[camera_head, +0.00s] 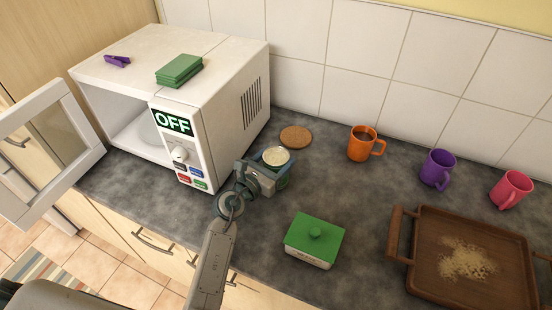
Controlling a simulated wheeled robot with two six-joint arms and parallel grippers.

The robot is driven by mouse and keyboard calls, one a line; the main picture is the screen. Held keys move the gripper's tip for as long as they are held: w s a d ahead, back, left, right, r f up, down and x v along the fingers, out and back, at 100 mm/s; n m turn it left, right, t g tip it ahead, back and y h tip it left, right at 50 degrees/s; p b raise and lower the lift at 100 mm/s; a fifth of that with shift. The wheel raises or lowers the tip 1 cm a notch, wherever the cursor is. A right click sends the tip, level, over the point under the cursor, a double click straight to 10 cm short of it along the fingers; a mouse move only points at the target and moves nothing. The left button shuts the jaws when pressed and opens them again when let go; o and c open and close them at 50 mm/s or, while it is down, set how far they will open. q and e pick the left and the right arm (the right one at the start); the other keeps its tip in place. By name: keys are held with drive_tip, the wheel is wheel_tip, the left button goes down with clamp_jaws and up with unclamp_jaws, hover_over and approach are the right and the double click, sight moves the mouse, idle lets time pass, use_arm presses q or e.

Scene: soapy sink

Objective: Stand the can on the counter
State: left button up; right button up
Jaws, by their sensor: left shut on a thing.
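The can (276,156) shows its round pale top beside the right side of the microwave. It looks upright. My left gripper (267,174) is shut on the can and hides most of its side. I cannot tell whether the can's base touches the dark grey counter (366,210) or is a little above it. My right gripper is not in view.
A white microwave (222,100) with its door (48,150) open stands at the left. A cork coaster (296,136) lies behind the can. An orange mug (363,143), a purple mug (437,169), a green-lidded box (314,241) and a wooden tray (420,275) are to the right.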

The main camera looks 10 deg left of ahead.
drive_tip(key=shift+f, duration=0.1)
use_arm(q)
drive_tip(key=o, duration=0.9)
drive_tip(key=shift+f, duration=0.15)
drive_tip(key=o, duration=0.4)
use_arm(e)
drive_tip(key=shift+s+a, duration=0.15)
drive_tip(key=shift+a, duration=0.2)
use_arm(q)
drive_tip(key=shift+r, duration=0.2)
drive_tip(key=shift+s+a+f, duration=0.15)
drive_tip(key=shift+s, duration=0.15)
drive_tip(key=b+v, duration=0.2)
drive_tip(key=v, duration=0.9)
drive_tip(key=shift+s, duration=0.25)
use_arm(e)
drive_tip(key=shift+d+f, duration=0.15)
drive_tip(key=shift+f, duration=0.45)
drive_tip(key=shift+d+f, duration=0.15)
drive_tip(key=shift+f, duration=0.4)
